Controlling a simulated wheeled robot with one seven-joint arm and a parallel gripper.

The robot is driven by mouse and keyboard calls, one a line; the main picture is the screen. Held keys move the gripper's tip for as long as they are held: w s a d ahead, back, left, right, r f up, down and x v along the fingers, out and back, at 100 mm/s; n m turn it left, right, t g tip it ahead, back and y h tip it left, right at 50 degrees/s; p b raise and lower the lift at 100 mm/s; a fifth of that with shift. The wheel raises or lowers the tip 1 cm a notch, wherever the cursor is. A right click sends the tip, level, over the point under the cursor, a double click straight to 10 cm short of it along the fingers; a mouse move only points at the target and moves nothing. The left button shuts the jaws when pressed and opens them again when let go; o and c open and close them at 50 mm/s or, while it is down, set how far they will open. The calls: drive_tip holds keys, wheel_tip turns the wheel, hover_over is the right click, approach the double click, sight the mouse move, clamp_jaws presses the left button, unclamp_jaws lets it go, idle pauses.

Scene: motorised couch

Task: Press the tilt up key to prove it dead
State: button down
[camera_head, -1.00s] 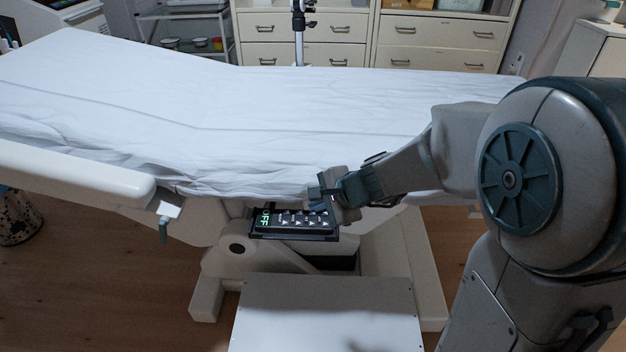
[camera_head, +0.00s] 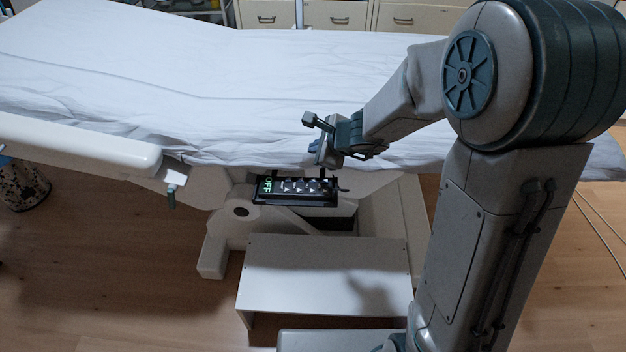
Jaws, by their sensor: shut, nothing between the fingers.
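The key panel (camera_head: 297,190) is a small black box under the near edge of the couch. Its green display (camera_head: 267,185) reads "OFF", and a row of pale keys with arrow marks runs to the right of it. The key labels are too small to read, so I cannot tell which is tilt up. My gripper (camera_head: 313,150) is shut and empty, above and a little right of the panel, apart from it, by the couch edge.
The couch (camera_head: 190,85) is covered with a white sheet. A pale armrest (camera_head: 80,143) juts out at left. A white step (camera_head: 325,270) stands on the floor below the panel. Drawer cabinets (camera_head: 340,15) line the back. Wooden floor is clear at lower left.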

drive_tip(key=b, duration=0.6)
hover_over(316, 182)
wheel_tip(316, 182, down, 7)
drive_tip(key=shift+r, duration=0.1)
drive_tip(key=shift+f+b, duration=0.65)
drive_tip(key=shift+f, duration=0.1)
idle(1.0)
drive_tip(key=shift+f+b, duration=0.4)
drive_tip(key=shift+b, duration=0.2)
drive_tip(key=shift+f+b, duration=0.35)
drive_tip(key=shift+b, duration=0.1)
idle(0.4)
idle(1.3)
drive_tip(key=shift+r+p, duration=0.65)
drive_tip(key=shift+r, duration=0.15)
drive_tip(key=shift+r+p, duration=2.2)
drive_tip(key=shift+r, duration=0.3)
